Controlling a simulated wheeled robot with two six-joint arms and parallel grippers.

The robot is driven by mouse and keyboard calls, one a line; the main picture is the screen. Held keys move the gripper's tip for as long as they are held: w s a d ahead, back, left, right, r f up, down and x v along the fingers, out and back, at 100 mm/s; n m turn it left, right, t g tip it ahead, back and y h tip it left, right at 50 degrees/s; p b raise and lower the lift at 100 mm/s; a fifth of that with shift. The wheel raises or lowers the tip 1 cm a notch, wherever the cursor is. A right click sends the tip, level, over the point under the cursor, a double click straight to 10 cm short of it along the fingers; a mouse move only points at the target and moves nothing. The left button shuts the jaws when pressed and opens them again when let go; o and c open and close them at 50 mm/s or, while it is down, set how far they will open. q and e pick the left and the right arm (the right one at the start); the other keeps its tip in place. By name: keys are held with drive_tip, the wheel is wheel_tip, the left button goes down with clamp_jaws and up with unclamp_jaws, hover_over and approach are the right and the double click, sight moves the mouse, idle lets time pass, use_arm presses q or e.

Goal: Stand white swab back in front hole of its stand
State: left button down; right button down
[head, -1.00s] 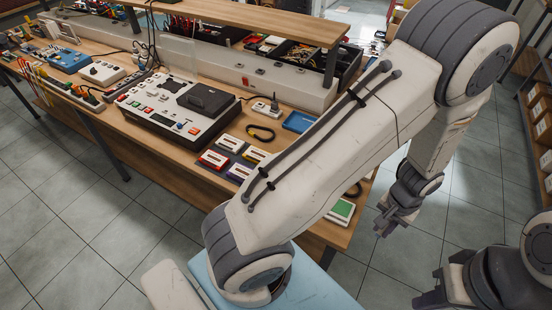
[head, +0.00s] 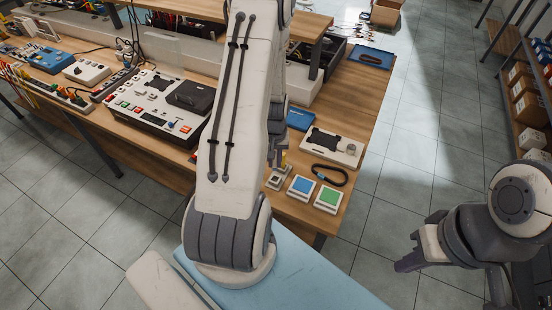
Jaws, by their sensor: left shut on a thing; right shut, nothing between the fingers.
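My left gripper (head: 279,158) is low over the right part of the workbench, partly hidden behind my own large forearm. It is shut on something. A thin yellow upright piece (head: 284,159) shows beside its fingers; I cannot tell whether it is held or stands behind. A small pale block (head: 278,179) lies just below the fingertips and may be the stand; its holes are too small to make out. I cannot make out the white swab. My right gripper (head: 408,262) is shut and empty, out over the floor at the right, away from the bench.
Right of the pale block are a blue-topped square (head: 301,187), a green-topped square (head: 328,198) and a black loop (head: 330,174). A white device (head: 332,146) and a blue tray (head: 300,118) lie behind. A large console (head: 155,105) stands left. Open floor lies right of the bench.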

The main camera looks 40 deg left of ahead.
sight(275, 168)
use_arm(q)
drive_tip(key=shift+f+b, duration=1.95)
drive_tip(key=shift+f, duration=0.6)
drive_tip(key=shift+s+d, duration=0.1)
drive_tip(key=shift+d, duration=0.05)
drive_tip(key=shift+s+f+b, duration=0.1)
drive_tip(key=shift+f+b, duration=0.2)
drive_tip(key=shift+f, duration=0.15)
drive_tip(key=c, duration=0.7)
unclamp_jaws()
drive_tip(key=shift+r, duration=0.15)
